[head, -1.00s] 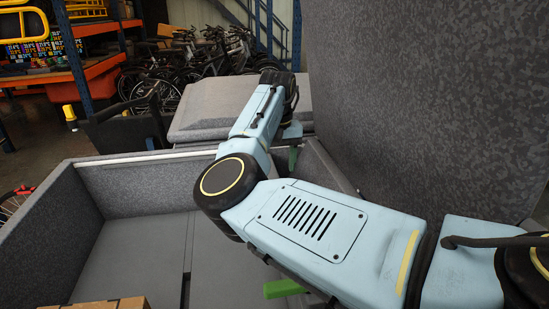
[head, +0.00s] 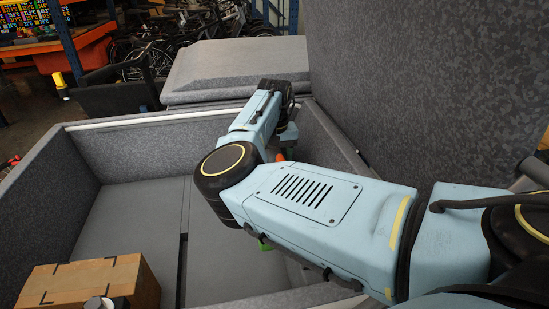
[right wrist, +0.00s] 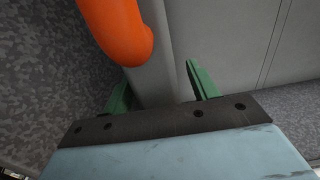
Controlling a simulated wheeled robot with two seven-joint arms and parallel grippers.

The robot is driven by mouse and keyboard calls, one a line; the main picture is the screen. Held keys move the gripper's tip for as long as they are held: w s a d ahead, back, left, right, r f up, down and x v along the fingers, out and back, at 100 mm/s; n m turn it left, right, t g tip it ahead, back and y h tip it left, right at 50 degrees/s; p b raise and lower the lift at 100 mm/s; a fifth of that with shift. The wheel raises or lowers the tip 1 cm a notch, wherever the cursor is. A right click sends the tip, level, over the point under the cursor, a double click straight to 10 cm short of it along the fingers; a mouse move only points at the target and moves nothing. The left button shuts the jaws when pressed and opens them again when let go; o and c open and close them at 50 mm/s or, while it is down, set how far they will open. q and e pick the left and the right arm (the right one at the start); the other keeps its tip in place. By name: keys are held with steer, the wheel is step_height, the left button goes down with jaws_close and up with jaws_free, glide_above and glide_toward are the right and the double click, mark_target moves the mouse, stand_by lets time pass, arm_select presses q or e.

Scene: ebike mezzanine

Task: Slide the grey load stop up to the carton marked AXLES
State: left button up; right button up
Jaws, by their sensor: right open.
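A cardboard carton (head: 84,283) with black corner marks stands in the grey cargo box at the lower left of the head view. No AXLES lettering is readable on it. My right gripper (right wrist: 157,74) is open, its two green fingers on either side of a grey bar (right wrist: 153,88). An orange, rounded grip (right wrist: 122,30) is just beyond the fingers. A bit of orange (head: 281,156) also shows below my right wrist in the head view. Whether the bar belongs to the load stop I cannot tell; my arm hides much of that area. My left gripper is not in view.
The cargo box wall (head: 170,145) with a pale rim surrounds a grey floor (head: 140,220) that is clear behind the carton. A tall grey panel (head: 430,80) rises at right. A small green part (head: 264,244) shows under my forearm. Bicycles (head: 180,45) stand beyond.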

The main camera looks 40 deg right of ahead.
jaws_close()
steer(key=c, duration=0.7)
jaws_free()
steer(key=c, duration=0.4)
steer(key=shift+o, duration=0.2)
steer(key=shift+w+a+r, duration=0.1)
steer(key=shift+a, duration=0.1)
steer(key=shift+w+a+p, duration=0.45)
steer(key=shift+a+p, duration=0.2)
steer(key=shift+a, duration=0.2)
steer(key=shift+w+a+p, duration=0.5)
steer(key=shift+a+p, duration=0.15)
steer(key=shift+a, duration=0.15)
steer(key=shift+w+a+p, duration=0.45)
steer(key=shift+a+p, duration=0.2)
steer(key=shift+a, duration=0.2)
steer(key=shift+w+a, duration=0.1)
